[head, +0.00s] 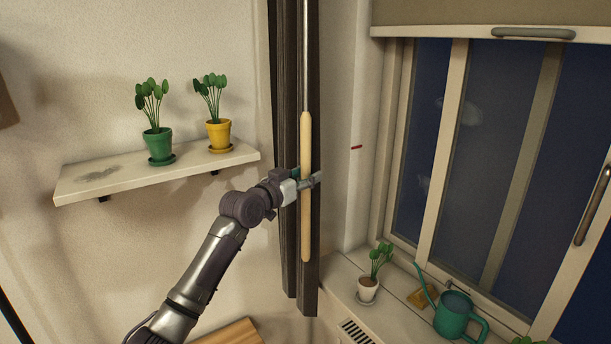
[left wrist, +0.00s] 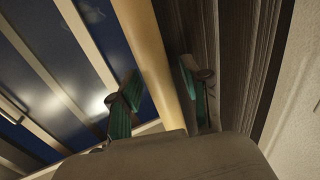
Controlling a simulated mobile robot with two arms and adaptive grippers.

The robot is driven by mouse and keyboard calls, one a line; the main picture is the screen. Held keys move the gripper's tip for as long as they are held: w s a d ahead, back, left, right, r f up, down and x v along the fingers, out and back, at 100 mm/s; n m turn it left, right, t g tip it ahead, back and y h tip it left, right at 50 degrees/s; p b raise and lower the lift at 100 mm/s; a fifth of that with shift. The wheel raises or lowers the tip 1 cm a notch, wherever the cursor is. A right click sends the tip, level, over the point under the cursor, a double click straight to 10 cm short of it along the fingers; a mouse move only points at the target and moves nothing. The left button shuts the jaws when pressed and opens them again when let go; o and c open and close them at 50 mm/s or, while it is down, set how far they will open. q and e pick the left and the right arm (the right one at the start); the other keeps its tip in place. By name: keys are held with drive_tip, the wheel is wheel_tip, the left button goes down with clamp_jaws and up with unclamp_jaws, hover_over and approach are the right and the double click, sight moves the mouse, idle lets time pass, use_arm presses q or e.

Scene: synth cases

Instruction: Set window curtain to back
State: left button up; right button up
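The window curtain (head: 290,90) is a stack of dark, narrow vertical panels hanging left of the window; it also shows in the left wrist view (left wrist: 232,45). A pale wooden wand (head: 306,225) hangs upright in front of the panels, below a thin rod. My left gripper (head: 308,182) is at the wand's middle. In the left wrist view, the wand (left wrist: 154,55) passes between the two green-padded fingers of my left gripper (left wrist: 162,85). The fingers are close to its sides; whether they touch it is unclear. My right gripper is out of view.
A wall shelf (head: 75,188) with two potted plants stands left of my left arm. The window (head: 485,150) is at the right. Its sill (head: 345,290) holds a small potted plant (head: 368,290) and a green watering can (head: 455,315). A short red mark (head: 356,147) shows on the wall.

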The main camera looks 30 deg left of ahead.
use_arm(q)
clamp_jaws()
